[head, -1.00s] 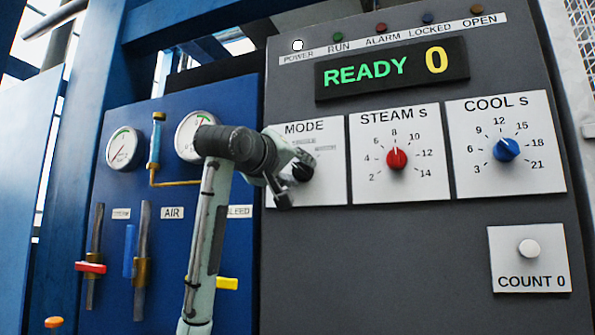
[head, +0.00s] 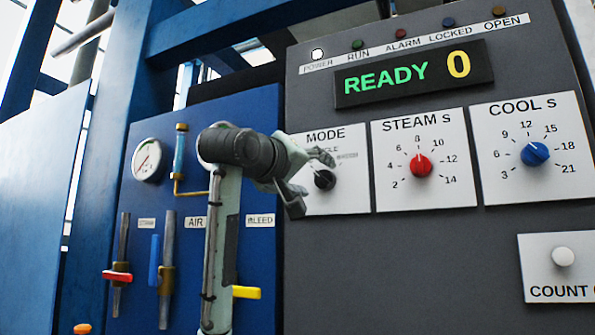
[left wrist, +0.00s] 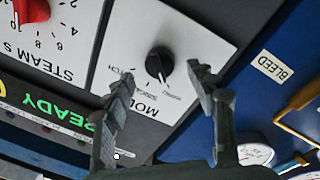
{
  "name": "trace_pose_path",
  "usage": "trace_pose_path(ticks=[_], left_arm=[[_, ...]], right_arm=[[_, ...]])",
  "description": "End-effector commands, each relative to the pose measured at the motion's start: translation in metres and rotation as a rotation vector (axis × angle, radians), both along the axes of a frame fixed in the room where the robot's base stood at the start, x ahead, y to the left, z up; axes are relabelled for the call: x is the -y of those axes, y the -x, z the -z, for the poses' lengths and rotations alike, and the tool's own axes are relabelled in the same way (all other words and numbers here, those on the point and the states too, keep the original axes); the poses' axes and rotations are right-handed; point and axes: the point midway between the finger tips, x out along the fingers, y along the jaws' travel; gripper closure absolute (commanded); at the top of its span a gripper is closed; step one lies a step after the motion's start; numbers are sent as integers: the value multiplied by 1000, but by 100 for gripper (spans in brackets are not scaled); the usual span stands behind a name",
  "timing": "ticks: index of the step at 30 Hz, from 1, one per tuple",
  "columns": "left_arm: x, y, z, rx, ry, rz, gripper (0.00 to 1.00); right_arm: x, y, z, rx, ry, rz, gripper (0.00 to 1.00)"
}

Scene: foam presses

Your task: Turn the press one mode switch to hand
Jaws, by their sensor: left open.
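The mode switch, a round black knob (head: 325,180), sits on the white MODE plate (head: 343,197) of the grey panel. In the left wrist view the knob (left wrist: 159,62) shows upside down, with its white pointer line toward the bottom of that picture, roughly up on the panel. The small position words are too blurred to read surely. My left gripper (head: 313,183) is open in front of the plate. In the left wrist view its fingertips (left wrist: 164,77) are on either side of the knob, with no visible contact. My right gripper is not in view.
The red STEAM knob (head: 419,165) and blue COOL knob (head: 535,154) are to the right. The display (head: 413,73) reads READY 0. A blue panel with a gauge (head: 148,160), a red-handled valve (head: 117,276) and a yellow handle (head: 246,292) is at left.

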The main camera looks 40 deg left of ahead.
Motion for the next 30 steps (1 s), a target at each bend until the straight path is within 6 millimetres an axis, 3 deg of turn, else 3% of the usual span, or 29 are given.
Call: trace_pose_path(ticks=[6, 12, 30], left_arm=[[9, 48, 1, 5, 0, 1, 43], [14, 75, 3, 3, 0, 0, 43], [15, 82, 4, 0, 1, 0, 43]], right_arm=[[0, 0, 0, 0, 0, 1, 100], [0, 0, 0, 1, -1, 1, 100], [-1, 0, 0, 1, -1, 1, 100]])
